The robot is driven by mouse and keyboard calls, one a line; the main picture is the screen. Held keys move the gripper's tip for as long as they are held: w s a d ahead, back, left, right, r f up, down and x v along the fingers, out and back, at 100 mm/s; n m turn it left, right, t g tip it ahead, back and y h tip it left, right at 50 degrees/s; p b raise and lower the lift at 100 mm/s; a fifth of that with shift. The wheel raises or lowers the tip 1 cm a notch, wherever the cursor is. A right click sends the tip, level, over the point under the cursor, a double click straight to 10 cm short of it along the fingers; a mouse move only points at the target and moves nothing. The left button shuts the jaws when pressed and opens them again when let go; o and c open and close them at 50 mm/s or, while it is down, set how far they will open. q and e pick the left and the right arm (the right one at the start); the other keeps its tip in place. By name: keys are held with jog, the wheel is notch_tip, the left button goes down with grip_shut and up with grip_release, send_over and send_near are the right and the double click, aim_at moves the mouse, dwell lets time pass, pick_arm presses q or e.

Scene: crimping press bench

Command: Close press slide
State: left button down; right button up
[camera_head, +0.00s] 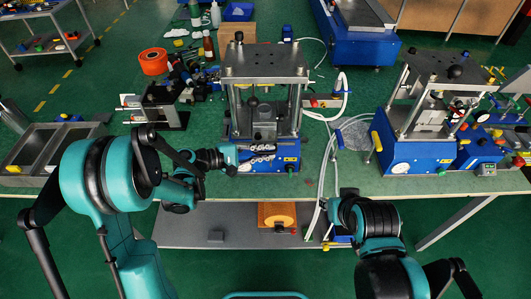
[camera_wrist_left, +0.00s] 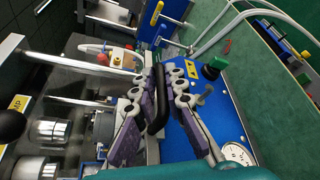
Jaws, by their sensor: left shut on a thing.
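The press (camera_head: 265,72) stands in the middle of the bench, with a metal top plate, posts and a blue base (camera_head: 286,160). My left gripper (camera_head: 258,157) reaches in from the left to the front of this press. In the left wrist view my left gripper (camera_wrist_left: 158,104) has its purple and grey fingers shut on the slide's black handle (camera_wrist_left: 158,115), one finger on each side. The handle runs along the front of the slide. The slide's inner part is partly hidden by the fingers. My right arm shows at lower right, but its gripper fingers do not show.
A second press (camera_head: 425,105) stands to the right, with hoses (camera_head: 328,165) between. Grey metal trays (camera_head: 45,150) lie at the left.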

aim_at(258, 143)
pick_arm(q)
jog(key=w, duration=0.4)
jog(key=shift+w, duration=0.1)
jog(key=c, duration=1.6)
grip_release()
jog(key=shift+w, duration=0.1)
jog(key=v, duration=1.2)
jog(key=shift+f, duration=0.1)
